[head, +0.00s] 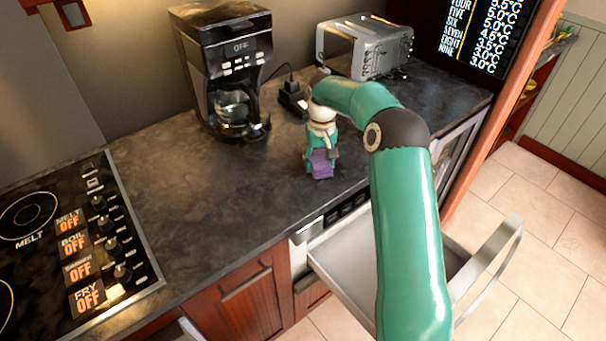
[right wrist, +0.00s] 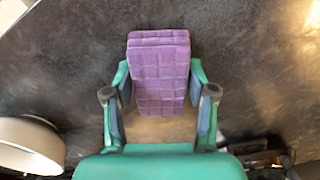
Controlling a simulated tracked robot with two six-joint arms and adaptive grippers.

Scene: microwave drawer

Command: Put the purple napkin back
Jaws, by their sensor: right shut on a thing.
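The purple napkin (head: 320,163) is a folded cloth over the dark countertop near its front edge. My right gripper (head: 321,152) points down at it and is shut on it. In the right wrist view the napkin (right wrist: 159,70) sits between the two green fingers (right wrist: 159,95) and sticks out past their tips. I cannot tell whether the napkin touches the counter. An open drawer (head: 340,262), pale inside, juts out below the counter, partly hidden by my right arm. My left gripper is not in view.
A coffee maker (head: 226,65) stands behind and left of the napkin, and a toaster (head: 368,46) behind and right. A stovetop (head: 65,240) is at the left. The countertop (head: 215,200) between stove and napkin is clear. The drawer's handle (head: 505,250) reaches over the tiled floor.

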